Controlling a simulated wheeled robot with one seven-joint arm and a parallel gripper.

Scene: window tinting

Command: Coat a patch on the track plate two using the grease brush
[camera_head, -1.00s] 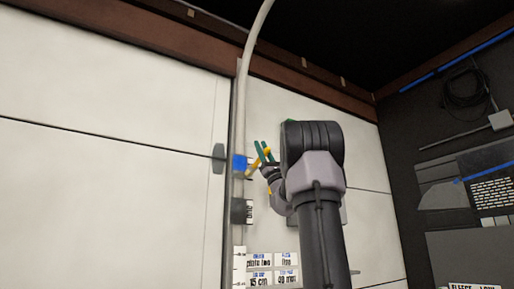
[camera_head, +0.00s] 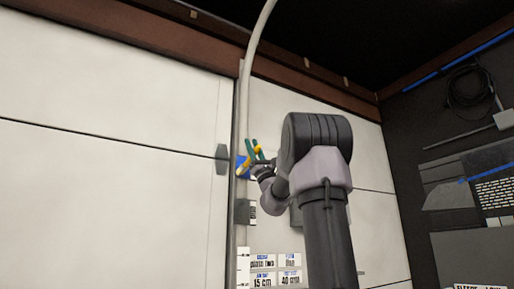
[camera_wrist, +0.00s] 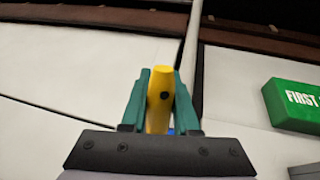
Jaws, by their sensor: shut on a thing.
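My gripper (camera_head: 254,151) has teal fingers and is shut on the yellow handle of the grease brush (camera_head: 246,167). In the wrist view, the yellow handle (camera_wrist: 159,95) stands between both fingers; its bristle end is hidden there. A pale vertical track (camera_head: 236,120) runs down the wall and curves at the top. A blue piece (camera_head: 239,160) sits on the track, and the brush overlaps it in the head view. I cannot tell whether the brush touches it.
A dark block (camera_head: 244,212) sits on the track below the blue piece. A grey handle (camera_head: 222,159) is on the white panel to the left. A green first-aid box (camera_wrist: 294,104) is at the right in the wrist view. Dark shelving stands at the right.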

